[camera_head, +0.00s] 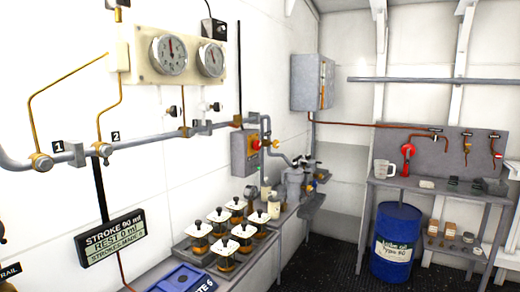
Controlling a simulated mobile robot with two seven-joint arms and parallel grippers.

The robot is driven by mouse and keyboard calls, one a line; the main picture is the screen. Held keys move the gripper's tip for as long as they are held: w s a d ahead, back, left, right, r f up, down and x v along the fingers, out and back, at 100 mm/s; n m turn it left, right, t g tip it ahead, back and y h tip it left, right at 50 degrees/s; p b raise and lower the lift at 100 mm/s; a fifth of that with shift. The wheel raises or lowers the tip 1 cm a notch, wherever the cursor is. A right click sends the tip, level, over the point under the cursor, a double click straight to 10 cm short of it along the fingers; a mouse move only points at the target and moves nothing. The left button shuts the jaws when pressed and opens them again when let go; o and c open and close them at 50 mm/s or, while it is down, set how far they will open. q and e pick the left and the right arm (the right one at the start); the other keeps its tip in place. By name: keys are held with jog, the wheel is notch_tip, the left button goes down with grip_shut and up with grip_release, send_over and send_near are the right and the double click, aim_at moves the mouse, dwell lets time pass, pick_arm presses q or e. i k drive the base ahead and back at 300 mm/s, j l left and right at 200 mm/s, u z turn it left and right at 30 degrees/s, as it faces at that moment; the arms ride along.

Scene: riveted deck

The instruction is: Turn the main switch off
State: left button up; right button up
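A grey box (238,155) with a red and yellow rotary knob (254,143) is on the left wall, right of the middle of the pipe. It looks like the main switch, but I read no label on it. The knob's exact position is too small to tell. A larger grey cabinet (308,84) hangs near the corner with a thin orange part on its edge. Neither of my grippers is in view.
A grey pipe (150,137) with valves runs along the left wall below two gauges (168,54). Below are a bench with several jars (197,236) and a blue tray (182,279). A blue drum (396,238) stands by the right workbench (440,187). Dark floor shows between.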

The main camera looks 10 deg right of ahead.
aim_at(256, 145)
jog(key=z, duration=0.2)
jog(key=i+l+z, duration=0.25)
jog(key=i+l, duration=1.5)
